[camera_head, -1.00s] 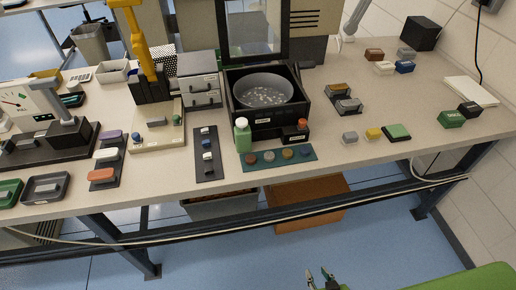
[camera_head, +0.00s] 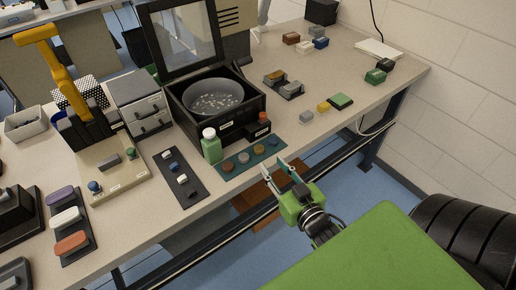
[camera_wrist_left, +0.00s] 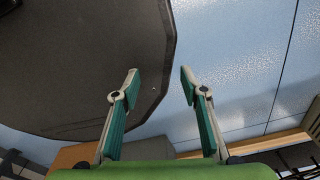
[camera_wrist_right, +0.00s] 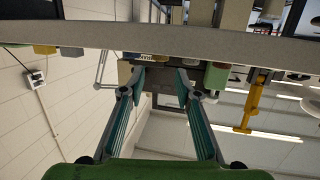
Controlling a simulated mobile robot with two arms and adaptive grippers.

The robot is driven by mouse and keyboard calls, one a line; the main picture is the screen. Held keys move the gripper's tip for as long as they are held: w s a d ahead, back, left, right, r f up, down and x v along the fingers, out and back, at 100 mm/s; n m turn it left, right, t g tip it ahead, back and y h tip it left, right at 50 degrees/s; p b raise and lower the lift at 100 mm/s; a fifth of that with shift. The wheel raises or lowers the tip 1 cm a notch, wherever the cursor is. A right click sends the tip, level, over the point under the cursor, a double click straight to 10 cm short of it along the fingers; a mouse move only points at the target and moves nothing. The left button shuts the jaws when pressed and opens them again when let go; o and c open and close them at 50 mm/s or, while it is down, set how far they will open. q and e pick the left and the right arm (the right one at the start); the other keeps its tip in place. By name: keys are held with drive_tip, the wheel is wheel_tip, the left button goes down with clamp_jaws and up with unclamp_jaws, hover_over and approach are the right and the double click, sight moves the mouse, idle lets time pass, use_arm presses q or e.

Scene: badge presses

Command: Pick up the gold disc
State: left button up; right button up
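The teal strip (camera_head: 222,174) lies near the table's front edge with several small round discs. A brownish-gold disc (camera_head: 243,158) and a copper-brown disc (camera_head: 258,150) sit mid-strip; they are too small to tell surely which is gold. My right gripper (camera_head: 273,164) is open and empty just in front of the strip, by the table edge. In the right wrist view its fingers (camera_wrist_right: 160,78) are apart, with the table edge beyond. My left gripper (camera_wrist_left: 160,82) is open and empty in the left wrist view, outside the head view.
A green bottle (camera_head: 212,150) stands at the strip's left end. Behind it is a black box with a round metal bowl (camera_head: 216,98). A dark strip with small parts (camera_head: 166,158) lies left.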

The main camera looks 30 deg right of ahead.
sight(259, 149)
drive_tip(key=x, duration=0.7)
drive_tip(key=shift+w+a+r+p, duration=0.1)
drive_tip(key=shift+w+p, duration=0.2)
drive_tip(key=shift+p, duration=0.1)
drive_tip(key=shift+s, duration=0.1)
drive_tip(key=shift+c, duration=0.3)
drive_tip(key=c, duration=0.6)
